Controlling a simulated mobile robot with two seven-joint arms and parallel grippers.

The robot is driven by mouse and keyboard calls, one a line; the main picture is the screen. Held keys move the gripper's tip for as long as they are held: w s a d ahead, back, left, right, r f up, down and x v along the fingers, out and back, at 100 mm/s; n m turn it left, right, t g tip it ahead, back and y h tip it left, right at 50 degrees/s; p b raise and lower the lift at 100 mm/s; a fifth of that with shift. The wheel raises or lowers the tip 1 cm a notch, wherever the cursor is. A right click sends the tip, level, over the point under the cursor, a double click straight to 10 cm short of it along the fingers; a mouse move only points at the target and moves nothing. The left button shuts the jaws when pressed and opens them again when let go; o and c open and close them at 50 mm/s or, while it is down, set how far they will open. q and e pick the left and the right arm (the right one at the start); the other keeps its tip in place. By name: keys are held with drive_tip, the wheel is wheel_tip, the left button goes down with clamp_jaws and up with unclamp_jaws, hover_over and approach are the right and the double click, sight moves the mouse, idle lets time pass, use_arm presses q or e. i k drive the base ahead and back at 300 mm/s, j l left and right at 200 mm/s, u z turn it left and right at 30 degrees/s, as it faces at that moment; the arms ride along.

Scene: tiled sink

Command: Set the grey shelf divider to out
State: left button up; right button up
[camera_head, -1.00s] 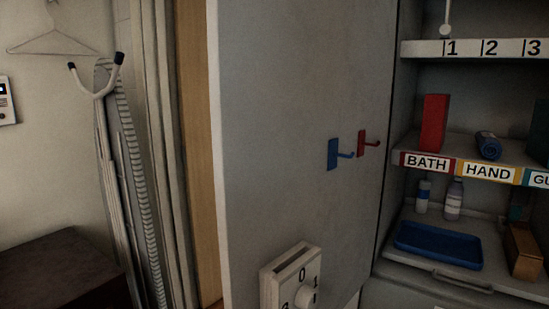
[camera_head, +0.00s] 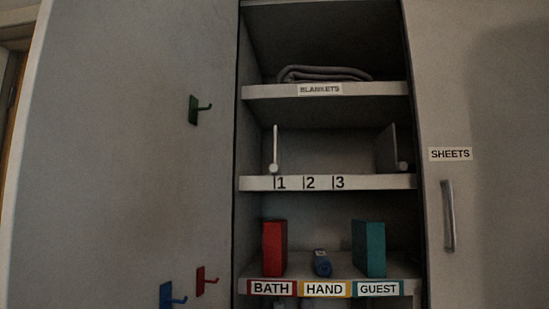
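The shelf marked 1, 2 and 3 (camera_head: 380,184) is in the middle of the open cabinet. The darker right panel looks like the grey divider. Neither of my grippers is in view.
A folded blanket (camera_head: 322,74) lies on the BLANKETS shelf above. A red block (camera_head: 274,248), a blue roll (camera_head: 321,263) and a teal block (camera_head: 369,249) stand below. The open door (camera_head: 120,150) with hooks is left; a SHEETS door with handle (camera_head: 449,215) is right.

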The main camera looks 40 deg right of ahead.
sight(386, 152)
drive_tip(key=z, duration=1.85)
